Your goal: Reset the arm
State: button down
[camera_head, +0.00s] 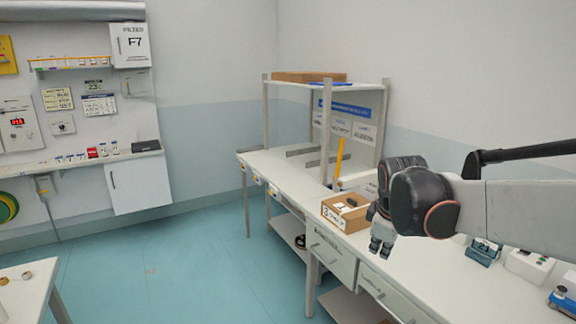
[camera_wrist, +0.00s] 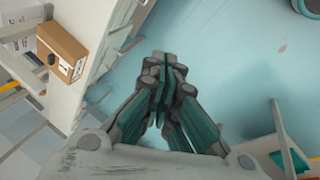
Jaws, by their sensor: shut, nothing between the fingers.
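My gripper (camera_head: 381,247) hangs at the end of my arm in the head view, pointing down by the front edge of the long white workbench (camera_head: 285,172). In the wrist view my gripper (camera_wrist: 165,75) shows with its fingertips together and nothing between them, over the blue floor. My arm reaches in from the right side of the head view, across the bench.
A cardboard box (camera_head: 344,213) stands on the bench just left of my gripper; it also shows in the wrist view (camera_wrist: 62,50). Behind it rises a shelf (camera_head: 330,83). A teal device (camera_head: 483,252) sits right on the bench. Floor (camera_head: 170,265) left is clear.

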jog(key=s+a+f+m+t, duration=0.1)
jog(key=s+m, duration=0.4)
jog(key=s, duration=0.6)
jog(key=s+a+f+m+t+y, duration=0.1)
jog(key=s+m, duration=0.4)
jog(key=s, duration=0.7)
jog(key=shift+s+f+m+t, duration=0.25)
jog(key=shift+f+m+t, duration=0.05)
jog(key=shift+m+t, duration=0.1)
